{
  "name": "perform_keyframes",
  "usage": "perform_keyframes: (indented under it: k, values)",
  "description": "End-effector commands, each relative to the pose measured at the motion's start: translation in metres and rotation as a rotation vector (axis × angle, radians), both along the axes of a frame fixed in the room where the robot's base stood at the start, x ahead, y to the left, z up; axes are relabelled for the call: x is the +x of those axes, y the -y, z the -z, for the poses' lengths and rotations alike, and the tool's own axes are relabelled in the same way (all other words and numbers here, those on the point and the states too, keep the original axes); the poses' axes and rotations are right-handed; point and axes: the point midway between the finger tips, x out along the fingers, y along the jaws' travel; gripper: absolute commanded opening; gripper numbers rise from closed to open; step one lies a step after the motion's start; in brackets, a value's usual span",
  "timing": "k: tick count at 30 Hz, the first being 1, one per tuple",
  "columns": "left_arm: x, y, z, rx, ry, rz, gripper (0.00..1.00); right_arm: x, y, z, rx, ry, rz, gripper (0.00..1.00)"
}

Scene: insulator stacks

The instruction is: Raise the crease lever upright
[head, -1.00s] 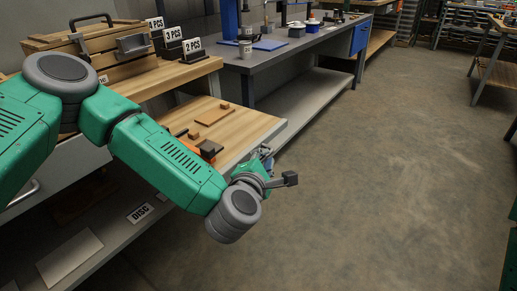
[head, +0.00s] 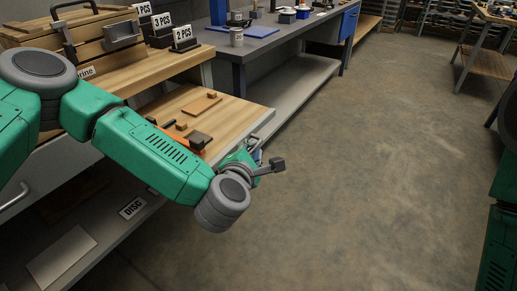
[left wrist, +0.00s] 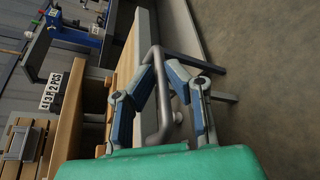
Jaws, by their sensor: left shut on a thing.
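My left gripper (head: 254,148) is beyond the front edge of the low wooden worktop, partly hidden by its own wrist in the head view. In the left wrist view the gripper (left wrist: 168,88) has its fingers on either side of a grey bent metal bar (left wrist: 158,58), which looks like the crease lever, and is shut on it. The bar has a bend and runs beside the worktop edge. Its pivot and exact tilt are hard to tell. An orange and dark fixture (head: 198,140) sits on the worktop, partly behind my left forearm. My right gripper is out of view.
The low worktop (head: 228,117) holds a thin brown board (head: 201,105) and small wooden blocks. A wooden case (head: 85,35) and count signs (head: 183,34) stand on the higher shelf. A grey bench (head: 255,45) is behind. The floor to the right is clear.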

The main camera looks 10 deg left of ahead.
Motion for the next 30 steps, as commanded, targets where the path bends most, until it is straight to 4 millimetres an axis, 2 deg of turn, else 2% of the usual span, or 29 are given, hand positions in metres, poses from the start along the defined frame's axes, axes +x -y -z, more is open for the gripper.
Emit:
perform_keyframes:
  k: [9,20,30]
  values:
    - [-0.003,0.010,-0.007,0.007,0.014,0.005,0.00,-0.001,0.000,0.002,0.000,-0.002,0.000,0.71]
    - [0.001,0.005,-0.014,-0.005,0.031,0.001,0.00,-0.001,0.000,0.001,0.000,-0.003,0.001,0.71]
    - [-0.001,0.009,-0.016,0.000,0.033,0.002,0.00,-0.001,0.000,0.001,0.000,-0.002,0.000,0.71]
